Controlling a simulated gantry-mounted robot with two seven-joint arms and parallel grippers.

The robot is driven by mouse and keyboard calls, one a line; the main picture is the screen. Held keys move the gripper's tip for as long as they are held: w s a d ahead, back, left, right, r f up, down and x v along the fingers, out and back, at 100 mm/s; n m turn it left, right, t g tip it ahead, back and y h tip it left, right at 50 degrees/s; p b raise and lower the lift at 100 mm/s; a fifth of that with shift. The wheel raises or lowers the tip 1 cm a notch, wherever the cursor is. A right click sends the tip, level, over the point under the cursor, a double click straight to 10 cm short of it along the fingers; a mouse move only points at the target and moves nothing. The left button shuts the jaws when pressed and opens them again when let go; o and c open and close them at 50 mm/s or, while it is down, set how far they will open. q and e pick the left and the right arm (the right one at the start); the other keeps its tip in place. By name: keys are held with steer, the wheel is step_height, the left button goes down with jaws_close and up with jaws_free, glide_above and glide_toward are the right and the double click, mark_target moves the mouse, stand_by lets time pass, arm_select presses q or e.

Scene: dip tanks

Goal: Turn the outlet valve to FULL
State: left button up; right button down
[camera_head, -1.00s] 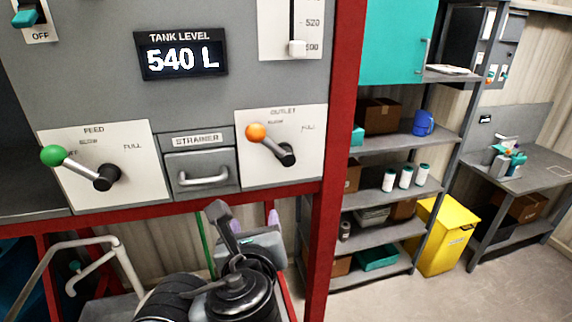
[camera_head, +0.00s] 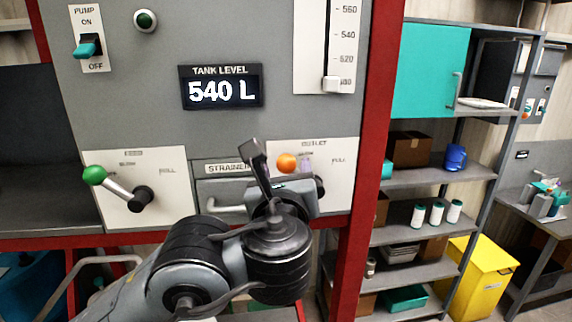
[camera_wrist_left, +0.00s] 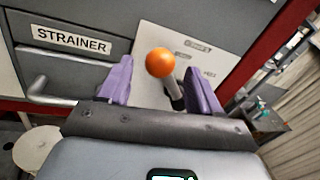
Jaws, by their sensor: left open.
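The outlet valve is an orange ball knob (camera_head: 287,163) on a lever, on a white plate (camera_head: 342,175) on the grey panel. Its lever points up and left from a dark hub, away from the FULL label at the plate's right. My left gripper (camera_head: 305,166) is in front of this plate and hides part of the lever. In the left wrist view the orange knob (camera_wrist_left: 160,62) appears between the two purple fingers of my open left gripper (camera_wrist_left: 158,68). I cannot tell whether they touch it. My right gripper is not in view.
The feed valve with a green knob (camera_head: 95,175) is at the left. The strainer drawer handle (camera_head: 226,207) sticks out beside the outlet plate. A red post (camera_head: 372,130) stands just right of it. The tank display (camera_head: 221,88) reads 540 L.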

arm_select(q)
steer(key=shift+w, duration=1.45)
jaws_close()
